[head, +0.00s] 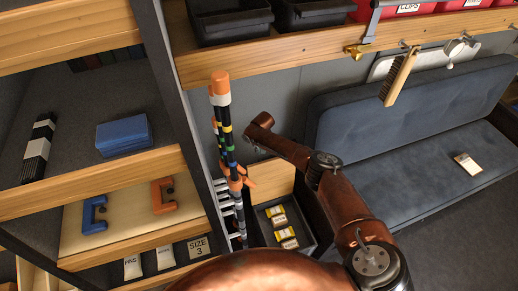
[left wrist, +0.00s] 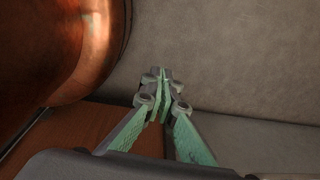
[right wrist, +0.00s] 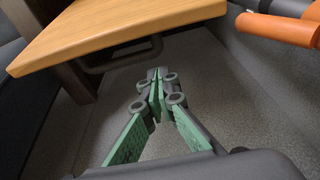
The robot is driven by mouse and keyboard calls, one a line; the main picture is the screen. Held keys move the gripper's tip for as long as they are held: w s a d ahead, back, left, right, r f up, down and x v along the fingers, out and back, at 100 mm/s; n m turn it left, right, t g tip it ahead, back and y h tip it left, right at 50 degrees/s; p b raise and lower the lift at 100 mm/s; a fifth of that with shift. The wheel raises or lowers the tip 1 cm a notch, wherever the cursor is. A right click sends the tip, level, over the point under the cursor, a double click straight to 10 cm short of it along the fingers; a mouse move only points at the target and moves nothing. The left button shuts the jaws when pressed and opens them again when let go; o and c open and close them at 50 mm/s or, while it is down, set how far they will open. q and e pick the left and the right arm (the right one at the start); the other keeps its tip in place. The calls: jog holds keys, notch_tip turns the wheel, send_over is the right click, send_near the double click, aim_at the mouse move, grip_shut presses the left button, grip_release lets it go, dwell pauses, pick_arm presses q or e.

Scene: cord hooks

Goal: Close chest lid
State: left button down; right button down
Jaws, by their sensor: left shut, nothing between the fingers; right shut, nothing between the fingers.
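The chest (head: 312,238) is a dark open box low in the middle of the head view, with several yellow-and-white packets (head: 284,233) inside. Its pale wooden lid (head: 272,181) stands raised at the far side of the opening. My right arm reaches out beyond the lid in the head view; its fingertips are hard to make out there. In the right wrist view my right gripper (right wrist: 157,92) is shut and empty, with a wooden panel (right wrist: 120,30), probably the lid, ahead to the left and apart from the fingers. My left gripper (left wrist: 163,85) is shut and empty before a plain grey surface.
Striped poles with orange ends (head: 220,88) stand left of the chest. Shelves on the left hold a blue block (head: 123,136) and clamps. A blue bench (head: 410,130) stands at the right. A shelf with hooks and a hanging brush (head: 398,77) runs above.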

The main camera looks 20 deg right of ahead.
jog(key=shift+s+f+p, duration=0.3)
jog(key=shift+s+p, duration=0.2)
jog(key=shift+p, duration=0.1)
jog(key=shift+s, duration=0.4)
jog(key=shift+s+r+p, duration=0.15)
jog(key=shift+s+p, duration=0.2)
jog(key=shift+p, duration=0.1)
jog(key=shift+s+a+p, duration=0.15)
jog(key=shift+s+p, duration=0.15)
jog(key=shift+s, duration=0.25)
pick_arm(q)
jog(key=shift+w+r, duration=0.25)
jog(key=shift+r, duration=0.4)
jog(key=shift+w+r, duration=0.2)
jog(key=shift+r, duration=0.4)
pick_arm(e)
jog(key=shift+s, duration=0.1)
pick_arm(q)
jog(key=shift+w, duration=0.15)
